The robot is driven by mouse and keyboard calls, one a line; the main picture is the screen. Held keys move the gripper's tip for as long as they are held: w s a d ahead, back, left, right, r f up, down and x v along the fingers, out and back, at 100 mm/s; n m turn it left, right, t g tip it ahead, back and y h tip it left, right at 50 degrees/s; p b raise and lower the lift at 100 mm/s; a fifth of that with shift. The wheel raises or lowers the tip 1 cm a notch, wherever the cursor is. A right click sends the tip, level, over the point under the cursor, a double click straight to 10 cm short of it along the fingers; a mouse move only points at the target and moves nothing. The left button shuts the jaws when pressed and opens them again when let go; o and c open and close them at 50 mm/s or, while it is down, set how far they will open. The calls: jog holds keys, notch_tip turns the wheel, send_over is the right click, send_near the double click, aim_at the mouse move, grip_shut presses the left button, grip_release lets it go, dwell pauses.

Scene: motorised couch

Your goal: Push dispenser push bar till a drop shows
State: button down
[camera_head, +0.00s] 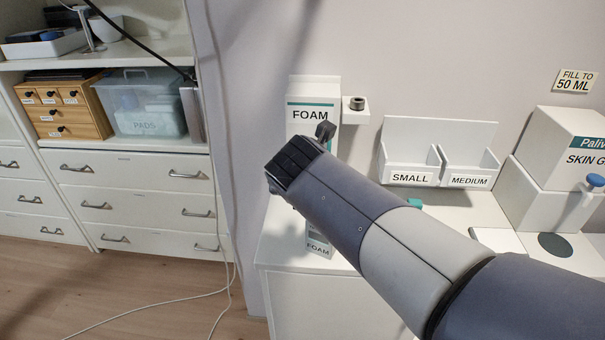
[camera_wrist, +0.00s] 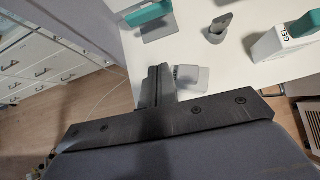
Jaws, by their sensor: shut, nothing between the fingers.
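A white dispenser labelled FOAM (camera_head: 310,92) is fixed to the wall in the head view. My arm crosses in front of it and hides its middle, so I see no push bar or drop there. My gripper's closed fingers (camera_wrist: 155,86) show in the wrist view, with nothing between them. They point over the white counter (camera_wrist: 205,50). I cannot tell whether they touch anything. A teal part on a grey base (camera_wrist: 160,31) lies beyond the fingers; I cannot tell what it is.
A second FOAM label (camera_head: 318,249) shows below my arm. SMALL and MEDIUM bins (camera_head: 408,178) stand right of it. A white-and-teal item marked GEL (camera_wrist: 291,32) is at the wrist view's right. Drawers (camera_head: 140,210) stand left, with a cable (camera_head: 165,308) on the floor.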

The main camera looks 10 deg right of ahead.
jog(key=shift+w+a+r+n, duration=0.15)
jog(key=shift+w+n, duration=0.05)
jog(key=shift+n, duration=0.1)
jog(key=shift+w, duration=0.1)
jog(key=w+r+x, duration=0.2)
jog(key=x, duration=1)
jog(key=shift+w+d+f+b, duration=0.25)
jog(key=shift+d+b, duration=0.05)
jog(key=shift+d, duration=0.1)
